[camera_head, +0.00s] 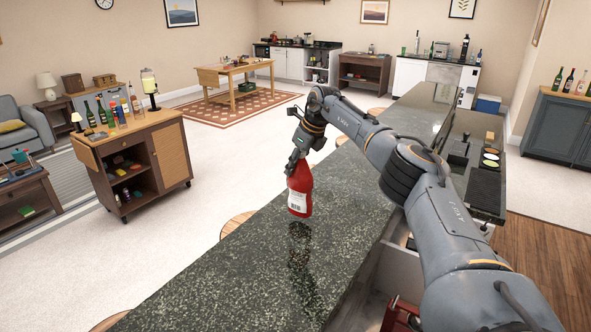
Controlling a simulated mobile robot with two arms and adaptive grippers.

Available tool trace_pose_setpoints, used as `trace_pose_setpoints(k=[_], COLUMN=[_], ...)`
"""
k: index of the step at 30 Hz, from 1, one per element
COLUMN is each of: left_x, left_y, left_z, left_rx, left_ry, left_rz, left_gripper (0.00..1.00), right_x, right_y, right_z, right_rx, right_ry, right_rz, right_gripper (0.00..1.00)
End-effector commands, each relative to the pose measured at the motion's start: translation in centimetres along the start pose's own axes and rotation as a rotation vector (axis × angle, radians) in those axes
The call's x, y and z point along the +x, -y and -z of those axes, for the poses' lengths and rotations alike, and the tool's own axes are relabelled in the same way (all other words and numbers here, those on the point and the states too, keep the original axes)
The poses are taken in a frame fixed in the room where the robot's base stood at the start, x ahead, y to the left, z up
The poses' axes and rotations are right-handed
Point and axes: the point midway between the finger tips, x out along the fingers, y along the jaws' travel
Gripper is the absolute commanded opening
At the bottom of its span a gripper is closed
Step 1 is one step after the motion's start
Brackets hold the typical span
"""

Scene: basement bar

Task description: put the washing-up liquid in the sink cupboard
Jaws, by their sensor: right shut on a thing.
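A red bottle with a white label (300,197), which looks like the washing-up liquid, hangs upright below my right gripper (298,160). The gripper is shut on its top. The bottle is over the dark speckled bar counter (225,275), and its reflection shows on the polished top beneath it; it appears to be held clear of the surface. My right arm reaches in from the lower right. My left gripper is out of view. I cannot make out the sink cupboard for certain; pale panels (392,275) below the counter are partly hidden by my arm.
A lower dark worktop (487,190) with small round dishes (490,158) runs behind the bar counter on the right. A red object (398,316) sits low at the bottom edge. A wooden trolley with bottles (137,150) stands left. Light floor between is open.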

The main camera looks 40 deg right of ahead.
Motion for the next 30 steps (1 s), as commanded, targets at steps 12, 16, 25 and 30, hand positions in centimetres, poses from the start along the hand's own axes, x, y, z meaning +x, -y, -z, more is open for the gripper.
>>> trace_pose_setpoints(k=[12, 16, 25, 30], left_x=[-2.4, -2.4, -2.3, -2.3], left_y=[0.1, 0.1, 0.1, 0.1], left_z=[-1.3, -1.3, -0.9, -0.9], left_rx=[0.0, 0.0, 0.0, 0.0], left_ry=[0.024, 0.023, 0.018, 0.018], left_rz=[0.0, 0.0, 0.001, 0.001], left_gripper=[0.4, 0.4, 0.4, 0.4], right_x=[2.4, 2.5, 2.7, 2.6], right_y=[0.0, 0.0, 0.0, 0.0], right_z=[1.1, 1.1, 1.3, 1.2], right_rx=[0.0, 0.0, 0.0, 0.0], right_ry=[0.003, 0.003, -0.001, 0.0], right_rz=[0.0, 0.0, -0.001, -0.001], right_gripper=[0.0, 0.0, 0.55, 0.55])
